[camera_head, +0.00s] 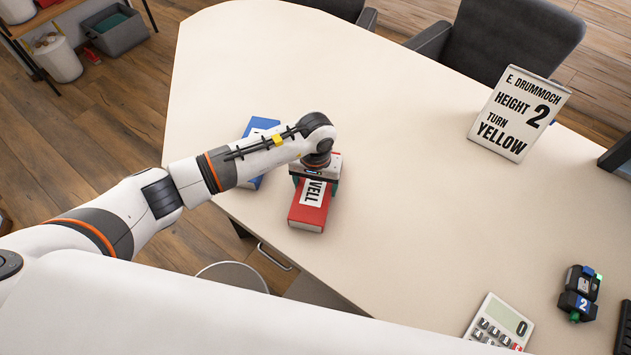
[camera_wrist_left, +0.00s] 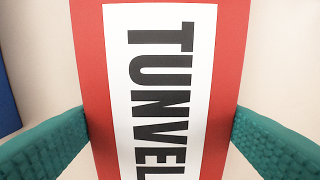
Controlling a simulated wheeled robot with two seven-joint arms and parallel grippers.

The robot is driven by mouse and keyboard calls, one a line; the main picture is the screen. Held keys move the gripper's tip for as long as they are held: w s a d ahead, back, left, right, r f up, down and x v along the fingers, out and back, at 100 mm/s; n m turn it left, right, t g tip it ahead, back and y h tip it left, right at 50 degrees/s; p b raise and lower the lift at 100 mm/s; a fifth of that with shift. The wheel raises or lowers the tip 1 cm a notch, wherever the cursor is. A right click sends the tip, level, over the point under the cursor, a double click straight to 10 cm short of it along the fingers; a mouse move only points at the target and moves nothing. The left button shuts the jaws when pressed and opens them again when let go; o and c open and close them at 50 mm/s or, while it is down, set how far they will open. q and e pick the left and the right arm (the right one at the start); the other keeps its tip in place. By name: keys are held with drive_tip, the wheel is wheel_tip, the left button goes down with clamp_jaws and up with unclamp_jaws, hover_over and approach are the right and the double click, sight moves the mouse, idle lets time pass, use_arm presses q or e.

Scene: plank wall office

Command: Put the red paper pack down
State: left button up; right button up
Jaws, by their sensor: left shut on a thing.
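The red paper pack (camera_head: 308,213) has a white label; in the left wrist view the pack (camera_wrist_left: 92,60) fills the middle and its label reads "TUNVEL", cut off at the bottom edge. My left gripper (camera_head: 316,178) points down over the far part of the pack, with its teal fingers (camera_wrist_left: 160,130) on the pack's two long sides. It is shut on the pack. The pack is at or just above the pale table (camera_head: 400,220); I cannot tell whether it touches. My right gripper is not in view.
A blue pack (camera_head: 262,125) lies beside the red one, partly behind my left arm. A sign (camera_head: 518,112) stands at the back right. A calculator (camera_head: 497,325) and a dark device (camera_head: 580,292) lie at the front right. The table's middle is clear.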

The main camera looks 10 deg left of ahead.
sight(316, 185)
use_arm(q)
drive_tip(key=shift+f, duration=0.15)
drive_tip(key=o, duration=1.3)
drive_tip(key=shift+r, duration=0.6)
wheel_tip(316, 185, up, 11)
drive_tip(key=shift+r+b, duration=0.1)
drive_tip(key=shift+b, duration=1.1)
drive_tip(key=shift+s+d, duration=0.1)
